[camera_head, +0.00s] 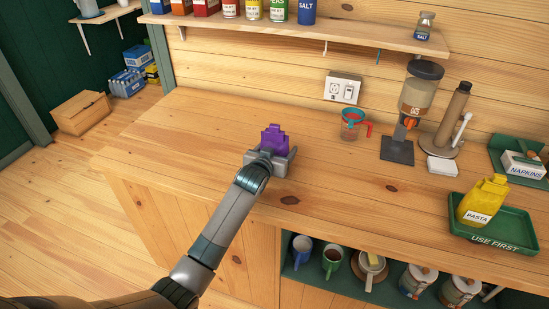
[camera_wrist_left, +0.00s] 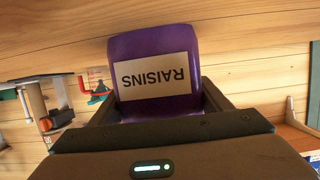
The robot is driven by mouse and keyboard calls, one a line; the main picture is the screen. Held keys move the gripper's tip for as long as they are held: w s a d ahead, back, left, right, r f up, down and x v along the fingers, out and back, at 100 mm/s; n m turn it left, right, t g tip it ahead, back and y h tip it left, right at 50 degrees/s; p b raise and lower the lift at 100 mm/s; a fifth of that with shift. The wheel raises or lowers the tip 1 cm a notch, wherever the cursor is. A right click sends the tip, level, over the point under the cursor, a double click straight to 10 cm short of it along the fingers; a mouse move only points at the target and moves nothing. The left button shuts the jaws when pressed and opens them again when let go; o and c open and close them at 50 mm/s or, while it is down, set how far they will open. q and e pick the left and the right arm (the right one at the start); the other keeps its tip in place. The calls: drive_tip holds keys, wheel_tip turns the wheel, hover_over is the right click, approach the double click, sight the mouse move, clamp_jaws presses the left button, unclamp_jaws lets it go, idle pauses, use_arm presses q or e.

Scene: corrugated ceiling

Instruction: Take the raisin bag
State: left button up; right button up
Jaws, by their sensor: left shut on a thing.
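The raisin bag (camera_head: 273,138) is purple and shows above my left gripper over the wooden counter in the head view. In the left wrist view the raisin bag (camera_wrist_left: 153,45) fills the space between the fingers, its white RAISINS label upside down. My left gripper (camera_head: 271,158) is shut on the bag; its dark fingers also show in the left wrist view (camera_wrist_left: 158,108), one on each side. I cannot tell whether the bag touches the counter. My right gripper is in neither view.
On the wooden counter (camera_head: 200,125) stand a measuring cup (camera_head: 352,126), a dispenser (camera_head: 415,100), a paper towel holder (camera_head: 453,115) and a green tray (camera_head: 520,247) with a yellow pasta bag (camera_head: 483,200). A shelf (camera_head: 300,33) with cans hangs above. The counter's left part is clear.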

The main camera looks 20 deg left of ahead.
sight(278, 140)
use_arm(q)
drive_tip(key=shift+r, duration=0.15)
drive_tip(key=shift+w+r+b, duration=0.1)
drive_tip(key=shift+r+b, duration=0.2)
drive_tip(key=shift+r, duration=0.25)
wheel_tip(278, 140, up, 2)
drive_tip(key=shift+r+b, duration=0.15)
drive_tip(key=shift+b, duration=0.35)
drive_tip(key=s+d+r+b, duration=0.2)
drive_tip(key=d+r, duration=0.5)
drive_tip(key=d, duration=0.4)
drive_tip(key=shift+d+r+b, duration=0.25)
drive_tip(key=shift+b, duration=0.5)
